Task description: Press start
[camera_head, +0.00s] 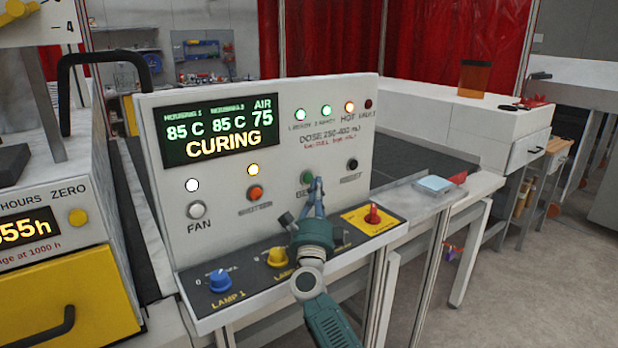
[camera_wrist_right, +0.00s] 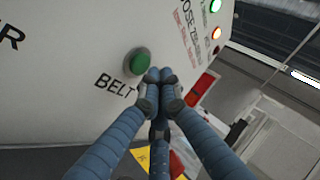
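A white control panel (camera_head: 300,100) stands in front of me, its display (camera_head: 222,129) reading "CURING". On it are a white button (camera_head: 197,209) labelled FAN, an orange button (camera_head: 255,193), a green button (camera_head: 307,177) and a black button (camera_head: 352,164). None reads clearly as start. In the right wrist view the green button (camera_wrist_right: 138,62) is labelled BELT. My left gripper is out of view.
Below the buttons, a sloped ledge holds a blue knob (camera_head: 219,281), a yellow knob (camera_head: 277,258) and a red knob (camera_head: 373,214) on a yellow plate. A machine with a yellow drawer (camera_head: 68,312) stands left. Floor (camera_head: 540,270) is open at right.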

